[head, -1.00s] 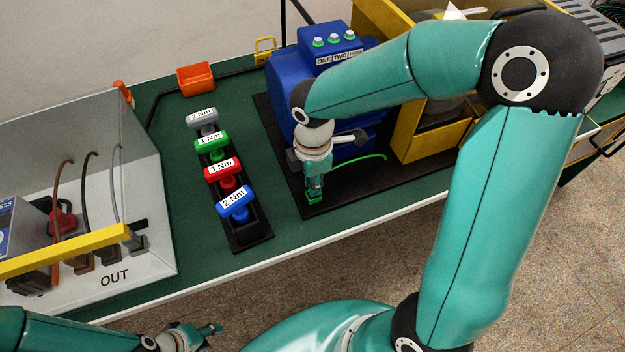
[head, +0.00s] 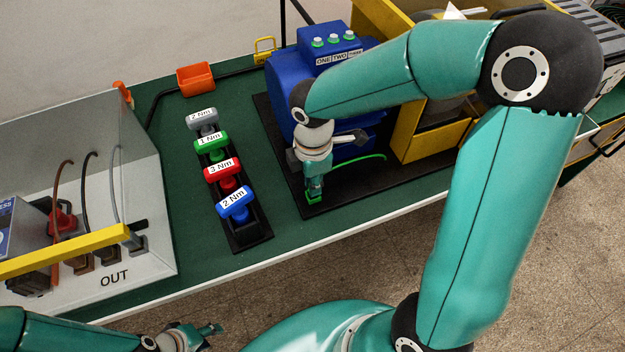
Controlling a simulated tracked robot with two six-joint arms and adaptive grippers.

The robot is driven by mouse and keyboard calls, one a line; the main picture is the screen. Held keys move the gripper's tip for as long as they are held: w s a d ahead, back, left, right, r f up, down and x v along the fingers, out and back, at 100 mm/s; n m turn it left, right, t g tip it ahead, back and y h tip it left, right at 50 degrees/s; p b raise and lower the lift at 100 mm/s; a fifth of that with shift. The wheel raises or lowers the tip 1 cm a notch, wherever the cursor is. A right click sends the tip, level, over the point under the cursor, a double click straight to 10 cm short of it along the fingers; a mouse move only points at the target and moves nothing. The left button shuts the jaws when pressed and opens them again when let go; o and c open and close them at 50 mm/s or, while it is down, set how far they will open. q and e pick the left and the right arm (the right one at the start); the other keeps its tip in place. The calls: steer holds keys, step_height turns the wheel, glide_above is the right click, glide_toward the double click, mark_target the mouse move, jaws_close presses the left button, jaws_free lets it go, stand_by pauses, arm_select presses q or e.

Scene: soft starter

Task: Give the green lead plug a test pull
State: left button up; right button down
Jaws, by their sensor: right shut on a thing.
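The green lead plug (head: 313,200) is at the tip of my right gripper (head: 314,190), low over the black mat (head: 375,193) in front of the blue housing (head: 285,95). My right gripper points down and is shut on the plug. A thin green lead (head: 365,158) curves off to the right behind the gripper. The gripper hides most of the plug, and I cannot tell whether it touches the mat. My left gripper (head: 212,330) is at the bottom edge, away from the plug, with its fingers small and partly seen.
A black rack (head: 250,240) holds several coloured torque drivers left of the mat. A clear box marked OUT (head: 150,262) with a yellow bar stands further left. An orange bin (head: 196,78) is at the back. A yellow frame (head: 408,135) stands right of the blue housing.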

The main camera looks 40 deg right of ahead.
steer(key=shift+f, duration=0.2)
stand_by(0.6)
steer(key=c, duration=1.1)
jaws_free()
steer(key=shift+o, duration=0.2)
